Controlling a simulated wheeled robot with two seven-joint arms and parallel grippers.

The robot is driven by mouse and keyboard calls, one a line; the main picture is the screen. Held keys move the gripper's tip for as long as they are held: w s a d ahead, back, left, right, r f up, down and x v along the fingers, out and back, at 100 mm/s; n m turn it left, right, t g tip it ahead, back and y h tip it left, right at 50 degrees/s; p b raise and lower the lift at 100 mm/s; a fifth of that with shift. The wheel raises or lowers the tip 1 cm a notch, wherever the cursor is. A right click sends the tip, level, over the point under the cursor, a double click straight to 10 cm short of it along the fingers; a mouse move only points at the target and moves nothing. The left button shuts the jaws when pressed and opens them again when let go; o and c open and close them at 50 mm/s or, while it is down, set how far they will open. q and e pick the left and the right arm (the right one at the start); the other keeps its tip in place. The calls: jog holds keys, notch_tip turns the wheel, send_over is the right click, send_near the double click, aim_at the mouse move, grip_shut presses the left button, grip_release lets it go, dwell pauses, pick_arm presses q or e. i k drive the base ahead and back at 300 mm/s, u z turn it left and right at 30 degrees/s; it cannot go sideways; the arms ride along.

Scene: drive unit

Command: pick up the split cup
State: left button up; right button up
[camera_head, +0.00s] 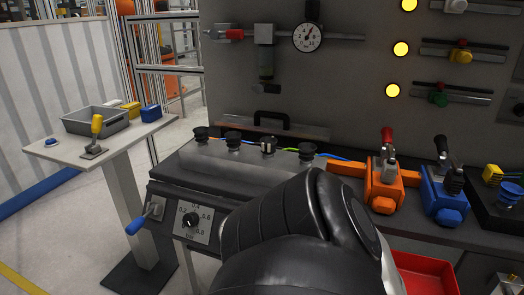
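Several small black cups stand in a row on the grey console: a far-left cup (201,134), a second cup (233,140), a third one (268,146) with a lighter, metallic-looking top, and a far-right cup (307,152). They are too small here to tell which one is split. Neither of my grippers is in view. A large black link of my own arm fills the lower middle and hides part of the console front.
An orange clamp block (384,188) and a blue one (444,196) stand right of the cups. A red bin (428,272) sits below. A gauge (307,37) hangs on the back panel.

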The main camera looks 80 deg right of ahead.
aim_at(267, 146)
jog(key=k, duration=0.35)
jog(key=z, duration=1.25)
